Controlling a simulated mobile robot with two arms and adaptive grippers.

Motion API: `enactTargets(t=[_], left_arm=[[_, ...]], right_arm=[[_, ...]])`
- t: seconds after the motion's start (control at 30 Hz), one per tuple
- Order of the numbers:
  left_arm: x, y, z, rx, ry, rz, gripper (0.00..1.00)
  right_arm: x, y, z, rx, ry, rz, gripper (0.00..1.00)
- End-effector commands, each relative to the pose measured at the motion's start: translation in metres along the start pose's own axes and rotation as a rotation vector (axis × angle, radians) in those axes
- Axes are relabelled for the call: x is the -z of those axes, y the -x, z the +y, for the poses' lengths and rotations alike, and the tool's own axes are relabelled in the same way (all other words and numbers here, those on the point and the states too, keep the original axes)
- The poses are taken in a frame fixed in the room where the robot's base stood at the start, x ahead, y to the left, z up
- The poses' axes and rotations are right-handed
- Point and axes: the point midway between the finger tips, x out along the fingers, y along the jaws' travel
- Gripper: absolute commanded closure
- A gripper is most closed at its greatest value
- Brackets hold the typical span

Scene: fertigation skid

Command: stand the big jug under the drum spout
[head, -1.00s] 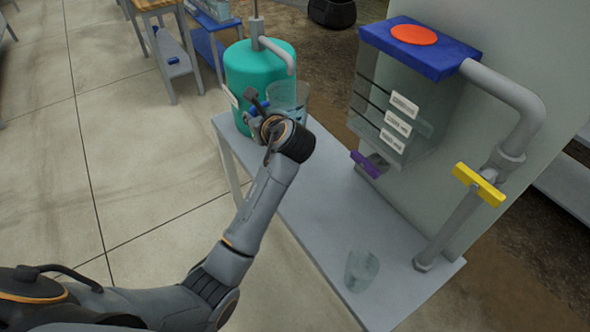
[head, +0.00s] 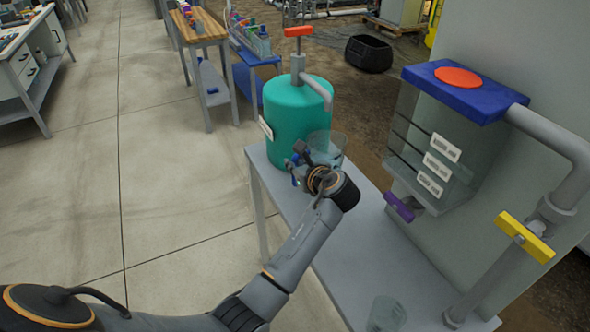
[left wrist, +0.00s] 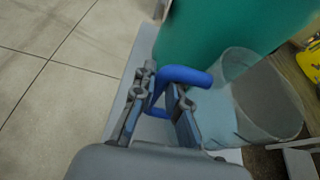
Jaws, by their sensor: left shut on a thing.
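The big jug (head: 328,145) is clear with a blue handle (left wrist: 186,75). It is in front of the teal drum (head: 292,118), below the end of the drum spout (head: 318,88). My left gripper (head: 301,165) is shut on the jug's handle; in the left wrist view its two fingers (left wrist: 163,100) lie either side of it. My gripper and wrist hide the jug's lower part in the head view, so I cannot tell whether its base touches the bench. My right gripper is not in view.
The grey bench (head: 350,240) is bare between the jug and a small clear cup (head: 385,314) at the front. A clear tank with a blue lid (head: 465,90) stands at right, with a purple valve handle (head: 399,207) and a yellow one (head: 525,237). The drum has a red top handle (head: 298,31).

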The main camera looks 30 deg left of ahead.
Motion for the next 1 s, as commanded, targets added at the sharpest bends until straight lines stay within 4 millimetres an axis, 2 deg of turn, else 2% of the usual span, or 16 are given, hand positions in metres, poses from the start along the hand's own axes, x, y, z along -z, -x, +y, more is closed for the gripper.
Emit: enactTargets(t=[0.1,0.43,0.47,0.57,0.9,1.0], left_arm=[[0.013,-0.006,0.001,0.000,0.001,-0.003,1.00],[0.014,-0.006,0.000,0.002,0.003,-0.004,1.00],[0.018,-0.007,0.001,-0.001,-0.001,0.000,0.85],[0.018,-0.007,0.001,-0.001,0.000,0.000,0.65],[0.017,-0.007,0.001,0.000,0.000,0.000,0.64],[0.011,-0.006,0.001,-0.001,-0.002,0.001,0.64]], right_arm=[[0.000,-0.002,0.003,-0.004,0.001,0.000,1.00],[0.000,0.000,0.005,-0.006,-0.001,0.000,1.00],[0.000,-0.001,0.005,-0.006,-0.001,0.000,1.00],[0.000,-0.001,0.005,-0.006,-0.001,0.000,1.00],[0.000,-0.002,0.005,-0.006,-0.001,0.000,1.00],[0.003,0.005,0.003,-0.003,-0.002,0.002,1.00]])
